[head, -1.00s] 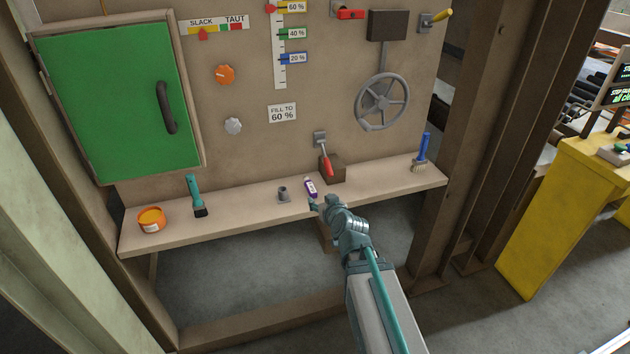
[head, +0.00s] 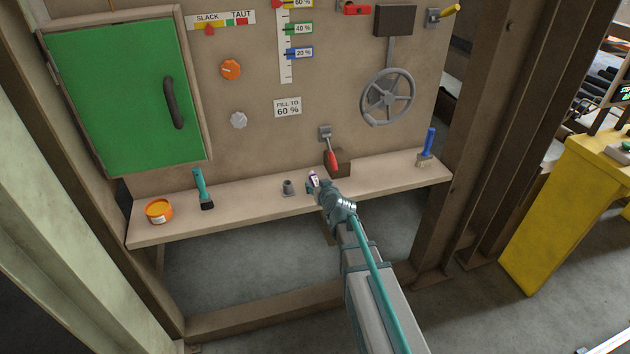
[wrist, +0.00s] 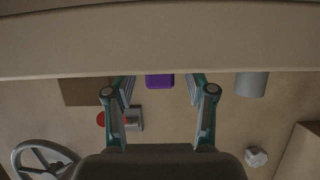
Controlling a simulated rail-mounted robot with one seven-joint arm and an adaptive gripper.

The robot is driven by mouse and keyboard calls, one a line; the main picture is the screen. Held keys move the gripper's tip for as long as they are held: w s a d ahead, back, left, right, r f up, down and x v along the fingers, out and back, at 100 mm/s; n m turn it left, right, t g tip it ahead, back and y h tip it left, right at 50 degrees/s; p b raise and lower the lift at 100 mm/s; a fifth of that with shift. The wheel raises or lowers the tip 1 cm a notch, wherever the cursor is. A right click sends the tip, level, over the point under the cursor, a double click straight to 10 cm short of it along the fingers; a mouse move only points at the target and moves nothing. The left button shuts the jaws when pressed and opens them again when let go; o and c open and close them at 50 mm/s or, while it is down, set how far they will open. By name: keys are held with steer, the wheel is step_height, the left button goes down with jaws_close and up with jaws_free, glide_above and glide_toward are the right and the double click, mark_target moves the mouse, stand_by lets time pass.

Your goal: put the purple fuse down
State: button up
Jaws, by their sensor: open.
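The purple fuse (head: 314,177), with a pale band, is on the shelf (head: 251,202) between a grey socket-like cylinder (head: 288,187) and a wooden block (head: 345,158). My gripper (head: 314,187) is at the shelf's front edge, right by the fuse, and partly hides its lower part in the head view. In the wrist view my gripper (wrist: 161,86) has its fingers apart. The purple fuse (wrist: 160,81) shows in the space between them, with a visible gap on each side. The shelf edge cuts off part of the fuse there.
A red-handled lever (head: 331,158) stands close behind the fuse, to its right. A teal brush (head: 202,188) and an orange tub (head: 159,211) are on the left of the shelf, a blue brush (head: 427,147) on the right. A handwheel (head: 387,97) is on the panel above.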

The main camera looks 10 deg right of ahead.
jaws_close()
stand_by(0.3)
steer(key=shift+r, duration=0.15)
steer(key=shift+r, duration=0.55)
steer(key=s+r+b, duration=0.4)
steer(key=s+r, duration=0.5)
steer(key=shift+s+d, duration=0.3)
steer(key=shift+r+b, duration=0.1)
steer(key=shift+b, duration=0.95)
